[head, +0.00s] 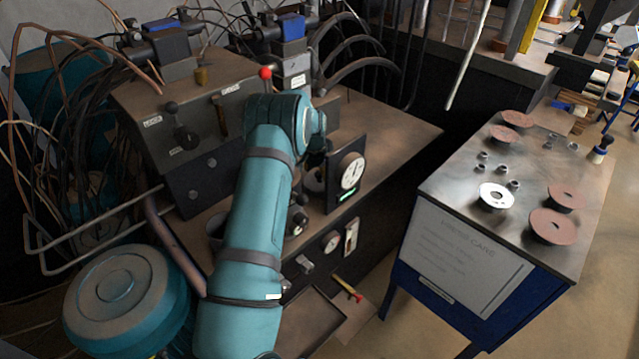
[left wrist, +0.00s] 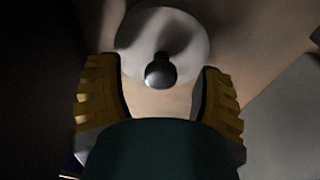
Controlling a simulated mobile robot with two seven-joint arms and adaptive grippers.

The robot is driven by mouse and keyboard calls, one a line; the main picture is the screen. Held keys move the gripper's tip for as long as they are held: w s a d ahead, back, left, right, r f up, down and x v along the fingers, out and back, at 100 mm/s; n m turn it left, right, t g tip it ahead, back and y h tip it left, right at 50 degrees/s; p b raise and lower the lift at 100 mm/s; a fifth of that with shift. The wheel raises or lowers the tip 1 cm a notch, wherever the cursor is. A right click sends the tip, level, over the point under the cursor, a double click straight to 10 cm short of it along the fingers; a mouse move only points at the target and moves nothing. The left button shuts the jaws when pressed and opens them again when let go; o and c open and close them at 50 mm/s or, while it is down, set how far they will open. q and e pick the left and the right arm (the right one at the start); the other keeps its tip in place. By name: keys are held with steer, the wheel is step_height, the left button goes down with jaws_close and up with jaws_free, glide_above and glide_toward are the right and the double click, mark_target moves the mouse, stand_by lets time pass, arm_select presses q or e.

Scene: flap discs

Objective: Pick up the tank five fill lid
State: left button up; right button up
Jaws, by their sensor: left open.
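In the left wrist view, a pale round lid (left wrist: 185,32) with a dark ball knob (left wrist: 160,72) lies ahead of my left gripper (left wrist: 158,85). The two yellow-padded fingers are open, one on each side of the knob, with visible gaps to it. I cannot tell how far the fingertips are above the lid. No label shows that it is the tank five fill lid. In the head view my teal left arm reaches to the machine bench and hides most of the gripper and the lid area. My right gripper is not in view.
A dial gauge (head: 352,172) stands just right of my arm. A red-knobbed lever (head: 265,73) and a grey control box (head: 185,118) are behind it. A teal drum (head: 128,300) is at lower left. A metal-topped table (head: 455,185) with flap discs stands right.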

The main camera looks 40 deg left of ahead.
arm_select(q)
steer(key=shift+f, duration=0.55)
steer(key=shift+r, duration=0.1)
jaws_close()
